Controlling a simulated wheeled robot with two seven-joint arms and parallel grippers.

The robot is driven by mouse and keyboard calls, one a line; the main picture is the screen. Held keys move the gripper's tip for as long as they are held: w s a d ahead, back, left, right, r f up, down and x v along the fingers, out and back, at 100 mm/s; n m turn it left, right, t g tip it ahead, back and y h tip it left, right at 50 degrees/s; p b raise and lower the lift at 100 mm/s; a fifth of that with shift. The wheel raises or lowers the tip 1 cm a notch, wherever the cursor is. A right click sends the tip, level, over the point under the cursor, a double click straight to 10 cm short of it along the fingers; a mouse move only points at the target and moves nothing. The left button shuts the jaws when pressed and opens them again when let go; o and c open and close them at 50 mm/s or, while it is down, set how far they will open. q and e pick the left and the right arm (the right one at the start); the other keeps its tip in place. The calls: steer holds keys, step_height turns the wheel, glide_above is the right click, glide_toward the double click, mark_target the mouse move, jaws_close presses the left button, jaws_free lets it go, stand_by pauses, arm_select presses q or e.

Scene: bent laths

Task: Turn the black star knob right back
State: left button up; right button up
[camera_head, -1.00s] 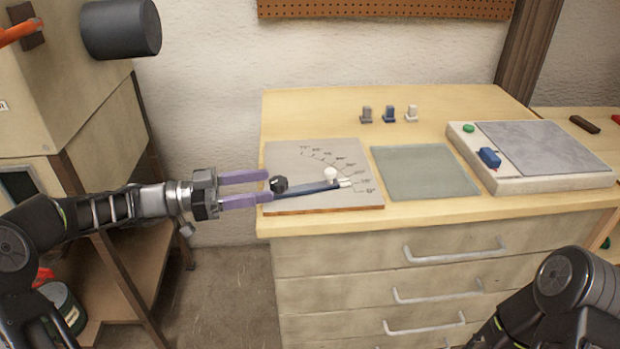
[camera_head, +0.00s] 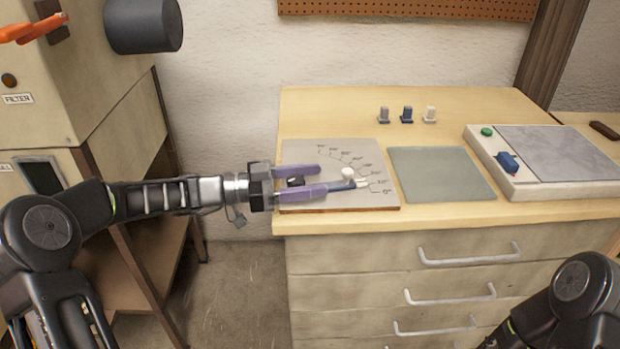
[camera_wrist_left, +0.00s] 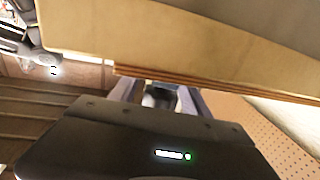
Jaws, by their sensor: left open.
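The black star knob (camera_head: 295,181) sits near the left end of a grey board (camera_head: 340,204) printed with an angle scale. My left gripper (camera_head: 322,179) is open, with its purple fingers on either side of the knob. I cannot tell whether they touch it. A dark shape, probably the knob (camera_wrist_left: 158,97), shows between the fingers in the left wrist view. A blue bar (camera_head: 341,186) with a pale end points toward the low marks at the right; the lower finger hides part of it. A white ball-shaped knob (camera_head: 347,173) stands just above the bar. My right gripper is out of view.
A grey-green mat (camera_head: 440,174) lies right of the board. A pale device (camera_head: 545,187) with a green button and a blue part stands farther right. Several small clips (camera_head: 406,115) stand behind. Drawers with handles (camera_head: 470,255) are below the bench top.

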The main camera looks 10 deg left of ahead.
arm_select(q)
steer(key=shift+c, duration=0.3)
jaws_close()
stand_by(0.3)
